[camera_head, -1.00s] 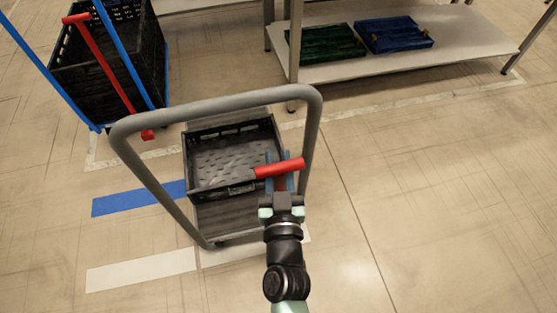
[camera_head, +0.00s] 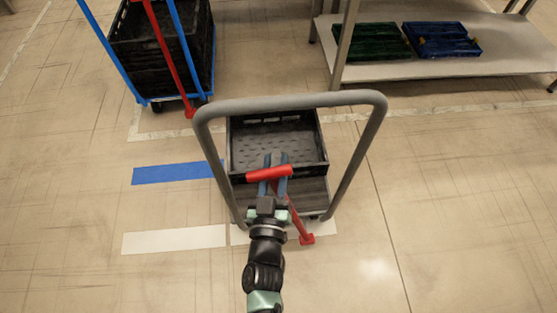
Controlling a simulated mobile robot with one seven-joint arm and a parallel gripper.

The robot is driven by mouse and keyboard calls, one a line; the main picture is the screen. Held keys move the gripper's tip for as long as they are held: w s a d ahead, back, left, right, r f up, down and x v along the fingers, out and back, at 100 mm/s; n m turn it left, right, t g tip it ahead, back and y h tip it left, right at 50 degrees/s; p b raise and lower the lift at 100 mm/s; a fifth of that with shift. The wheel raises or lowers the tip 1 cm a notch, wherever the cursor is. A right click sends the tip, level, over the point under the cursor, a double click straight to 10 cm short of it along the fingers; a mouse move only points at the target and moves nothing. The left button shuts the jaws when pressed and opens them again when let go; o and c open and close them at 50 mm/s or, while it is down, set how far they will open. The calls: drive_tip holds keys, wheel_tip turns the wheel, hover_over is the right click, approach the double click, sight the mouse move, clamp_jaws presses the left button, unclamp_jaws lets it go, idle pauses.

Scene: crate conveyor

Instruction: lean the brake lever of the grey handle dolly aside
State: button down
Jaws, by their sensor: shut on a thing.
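The grey handle dolly (camera_head: 290,101) stands in the middle of the view, its tall grey hoop nearest me. Its red brake lever (camera_head: 300,222) has its foot low at the right by the hoop and slants up to the left, ending in a red crossbar. My gripper (camera_head: 274,165) is shut on the brake lever near this crossbar, inside the hoop's outline. My wrist and the fingers hide part of the lever's shaft.
A black crate (camera_head: 319,146) sits on the dolly's deck. A blue-framed dolly (camera_head: 185,47) with a black crate and its own red lever stands at the back left. A shelf (camera_head: 380,69) with green and blue crates is at the back right. Floor on the right is clear.

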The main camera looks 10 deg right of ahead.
drive_tip(key=shift+a+f+n+y, duration=0.25)
drive_tip(key=shift+a+n+y, duration=0.05)
drive_tip(key=shift+a, duration=0.4)
drive_tip(key=c, duration=0.7)
unclamp_jaws()
drive_tip(key=shift+o, duration=0.4)
drive_tip(key=shift+d+r, duration=0.1)
drive_tip(key=shift+d, duration=0.05)
drive_tip(key=shift+s, duration=0.1)
drive_tip(key=s+a+p, duration=0.1)
drive_tip(key=s+a, duration=0.1)
drive_tip(key=s, duration=1)
drive_tip(key=shift+s+a+f, duration=0.25)
drive_tip(key=shift+s, duration=0.05)
